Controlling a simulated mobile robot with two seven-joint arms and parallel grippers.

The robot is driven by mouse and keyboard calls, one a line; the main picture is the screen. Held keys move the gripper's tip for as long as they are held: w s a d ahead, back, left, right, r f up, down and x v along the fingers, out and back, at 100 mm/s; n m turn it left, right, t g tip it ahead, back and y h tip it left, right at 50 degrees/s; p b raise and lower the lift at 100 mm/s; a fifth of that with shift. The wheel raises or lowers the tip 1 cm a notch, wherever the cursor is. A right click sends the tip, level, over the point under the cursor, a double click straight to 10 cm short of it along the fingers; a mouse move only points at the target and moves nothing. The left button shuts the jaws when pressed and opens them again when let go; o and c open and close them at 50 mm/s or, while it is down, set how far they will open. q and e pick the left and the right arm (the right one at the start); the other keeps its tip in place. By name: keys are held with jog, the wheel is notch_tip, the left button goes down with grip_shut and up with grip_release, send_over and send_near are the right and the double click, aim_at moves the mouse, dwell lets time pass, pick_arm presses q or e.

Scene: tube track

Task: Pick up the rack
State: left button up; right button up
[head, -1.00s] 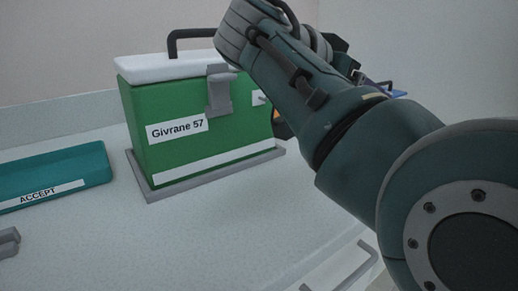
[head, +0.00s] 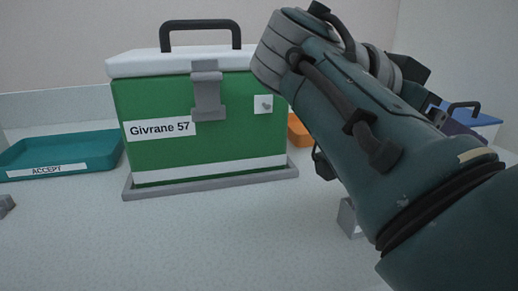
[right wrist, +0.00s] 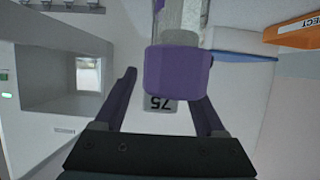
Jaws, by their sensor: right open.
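I cannot make out the rack for certain in either view. In the right wrist view a purple block (right wrist: 185,72) with a clear column above it fills the middle, in front of my right gripper (right wrist: 163,88). The gripper's two dark fingers are apart, and the block hides part of the right one. A grey piece marked 75 (right wrist: 160,104) shows upside down between the fingers. In the head view my right gripper (head: 455,122) is mostly hidden behind my forearm, near a blue-lidded box (head: 477,118). My left gripper is not in view.
A green box (head: 210,145) labelled Givrane 57, with a white lid, stands on a grey base. A teal ACCEPT tray (head: 80,147) is left of it, an orange tray (head: 299,130) right. Grey pieces lie at the left edge (head: 5,205) and under my arm (head: 347,218). The front counter is largely clear.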

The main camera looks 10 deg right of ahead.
jog(key=shift+d+f, duration=0.1)
jog(key=shift+d, duration=0.05)
jog(key=shift+a, duration=0.2)
jog(key=shift+c, duration=0.8)
grip_shut()
